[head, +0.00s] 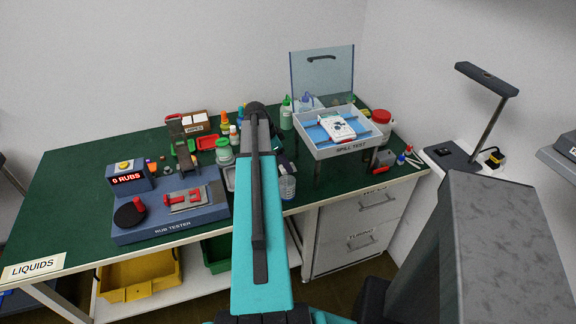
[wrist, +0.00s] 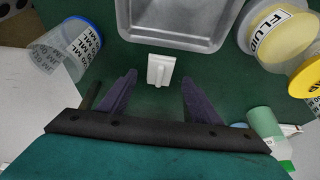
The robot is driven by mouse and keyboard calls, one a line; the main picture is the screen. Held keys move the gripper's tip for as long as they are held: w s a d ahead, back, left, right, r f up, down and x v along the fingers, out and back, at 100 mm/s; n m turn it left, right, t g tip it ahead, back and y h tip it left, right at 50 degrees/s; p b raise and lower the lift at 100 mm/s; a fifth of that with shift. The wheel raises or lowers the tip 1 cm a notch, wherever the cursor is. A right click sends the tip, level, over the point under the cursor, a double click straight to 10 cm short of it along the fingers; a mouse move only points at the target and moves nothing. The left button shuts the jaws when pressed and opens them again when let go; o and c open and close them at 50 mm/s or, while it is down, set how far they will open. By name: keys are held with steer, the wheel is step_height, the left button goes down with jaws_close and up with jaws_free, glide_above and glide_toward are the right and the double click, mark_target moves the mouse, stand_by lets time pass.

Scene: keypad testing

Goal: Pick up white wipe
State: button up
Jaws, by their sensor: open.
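The white wipe (wrist: 161,71) shows in the wrist view as a small, pale, roughly rectangular piece with a raised strip. It lies on the green bench top just below a grey metal tray (wrist: 180,42). My gripper (wrist: 158,77) is open, its two dark fingers to the left and right of the wipe in the picture. Nothing is held. I cannot tell the height of the fingertips above the bench. In the head view my arm covers this spot, and I cannot make out the wipe there.
In the head view, the rub tester (head: 172,215) is left, the spill test tray (head: 350,150) right, and a wipes box (head: 190,123) at the back.

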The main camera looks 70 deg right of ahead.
steer(key=shift+x, duration=1)
steer(key=c, duration=1.1)
